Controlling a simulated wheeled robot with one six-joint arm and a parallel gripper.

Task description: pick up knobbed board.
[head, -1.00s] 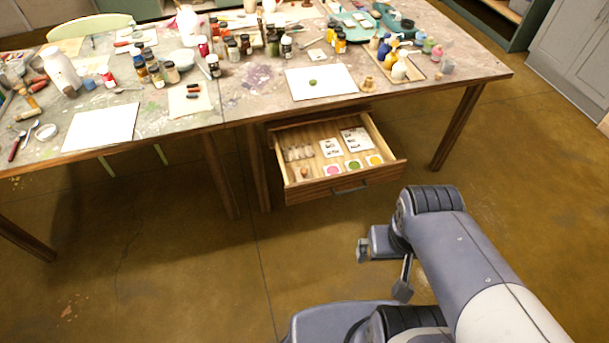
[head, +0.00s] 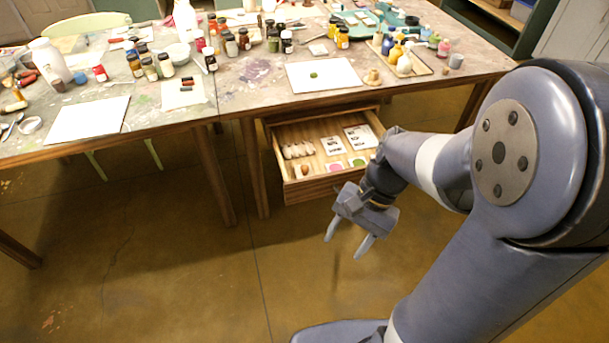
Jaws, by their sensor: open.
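A small tan piece (head: 373,77) with a raised, knob-like top lies on the table beside the right edge of a white sheet. It looks most like the knobbed board, but it is too small to be sure. My gripper (head: 347,239) is open and empty, its two fingers pointing down over the floor. It is in front of the open drawer (head: 312,189), apart from it and well below and in front of the tan piece in the picture. My arm covers the drawer's right front corner.
The drawer holds printed cards (head: 333,145), pale small pieces (head: 297,150) and a brown knob-shaped thing (head: 305,171). A tray of bottles (head: 437,66) stands right of the tan piece. Paint jars crowd behind.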

